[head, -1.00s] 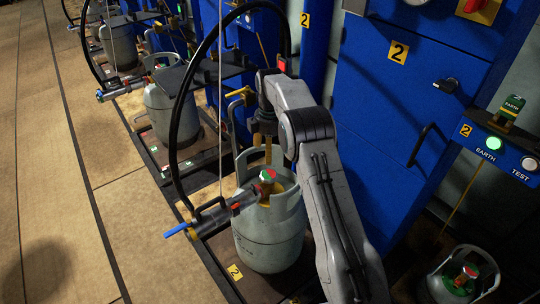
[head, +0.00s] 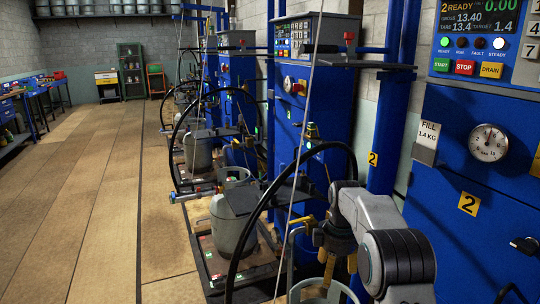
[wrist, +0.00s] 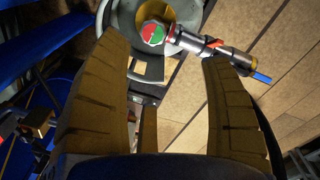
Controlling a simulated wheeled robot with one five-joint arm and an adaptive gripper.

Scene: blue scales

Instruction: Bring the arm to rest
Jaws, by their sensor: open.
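My gripper (head: 340,268) is in the lower right of the head view, with its yellow-brown fingers pointing down. In the wrist view my gripper (wrist: 165,60) has its fingers wide apart with nothing between them. Below it stands a grey gas cylinder; its collar (head: 318,291) just shows at the bottom edge of the head view. In the wrist view the red and green valve knob (wrist: 152,34) sits on the cylinder, beyond the fingertips. A filling connector (wrist: 200,42) with a blue lever is joined at the valve. My arm bends beside the blue cabinet.
A blue cabinet (head: 447,180) with a gauge and a control panel (head: 480,45) stands close on the right. A black hose arc (head: 262,190) passes left of my gripper. Another cylinder (head: 232,220) stands on a scale behind. The floor (head: 100,210) at left is clear.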

